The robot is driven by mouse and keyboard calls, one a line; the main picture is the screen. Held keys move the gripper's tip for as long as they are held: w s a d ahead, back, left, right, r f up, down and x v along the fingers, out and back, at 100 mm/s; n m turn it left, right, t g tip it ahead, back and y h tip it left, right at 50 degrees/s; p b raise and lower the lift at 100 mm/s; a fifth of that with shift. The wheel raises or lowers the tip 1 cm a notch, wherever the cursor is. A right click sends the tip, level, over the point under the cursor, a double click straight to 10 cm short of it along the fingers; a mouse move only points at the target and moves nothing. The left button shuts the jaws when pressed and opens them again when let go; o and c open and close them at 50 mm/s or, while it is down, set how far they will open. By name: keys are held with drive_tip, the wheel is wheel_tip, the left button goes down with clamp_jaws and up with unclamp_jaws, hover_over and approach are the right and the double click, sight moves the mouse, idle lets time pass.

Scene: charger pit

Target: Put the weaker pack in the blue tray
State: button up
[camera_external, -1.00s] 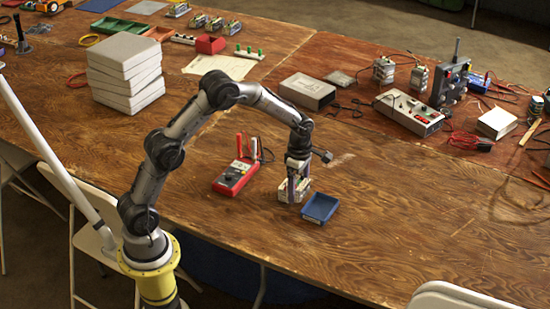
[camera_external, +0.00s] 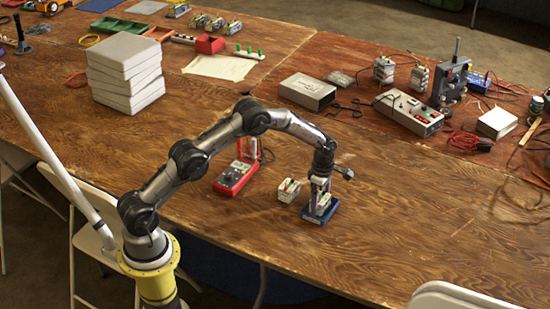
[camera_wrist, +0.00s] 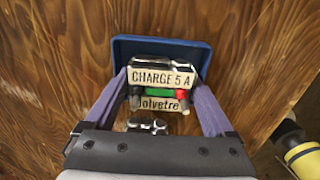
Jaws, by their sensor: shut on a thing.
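My gripper (camera_external: 320,200) is shut on a battery pack (camera_external: 323,205) and holds it over or in the blue tray (camera_external: 307,213); I cannot tell whether the pack touches the tray floor. In the wrist view the held pack (camera_wrist: 160,79) shows labels reading "CHARGE 5 A" and "olvetre", between my two purple fingers, with the blue tray (camera_wrist: 190,47) behind it. A second pack (camera_external: 288,190) stands on the table just left of the tray.
A white stack of boxes (camera_external: 126,75) stands at the back left. A grey box (camera_external: 307,91), a power unit (camera_external: 409,112) and cables lie at the back right. The table right of the tray is clear.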

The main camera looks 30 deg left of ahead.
drive_tip(key=shift+f, duration=0.2)
drive_tip(key=shift+f, duration=0.15)
drive_tip(key=o, duration=1.6)
drive_tip(key=shift+f, duration=0.1)
drive_tip(key=shift+c, duration=0.2)
